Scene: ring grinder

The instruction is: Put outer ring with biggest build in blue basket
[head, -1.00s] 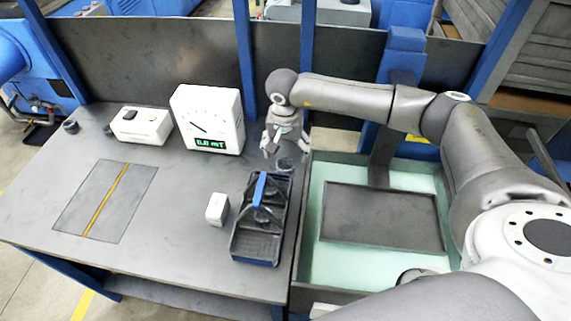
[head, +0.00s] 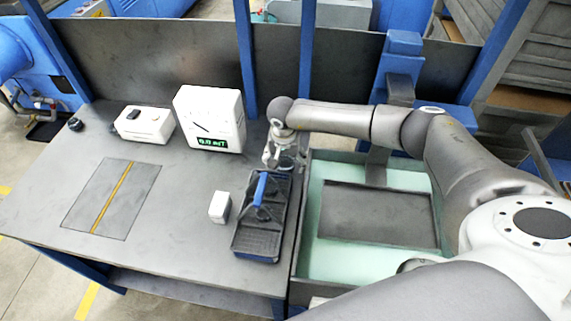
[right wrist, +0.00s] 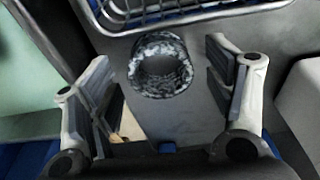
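A mottled grey ring (right wrist: 160,66) stands on the table in the right wrist view, between and just beyond the fingertips of my right gripper (right wrist: 168,85). The fingers are open and apart from the ring. In the head view my right gripper (head: 270,163) is low over the table by the same ring (head: 286,161), behind the basket. The dark basket with a blue handle (head: 248,244) holds dark ring-like pieces, too small to identify. Its wire rim (right wrist: 120,25) shows at the top of the right wrist view. My left gripper is out of view.
A white gauge with a green display (head: 211,120) and a white device (head: 147,124) stand at the back. A small white box (head: 220,207) is left of the basket. A pale green basin (head: 312,255) lies right of the table. The table's left part is mostly clear.

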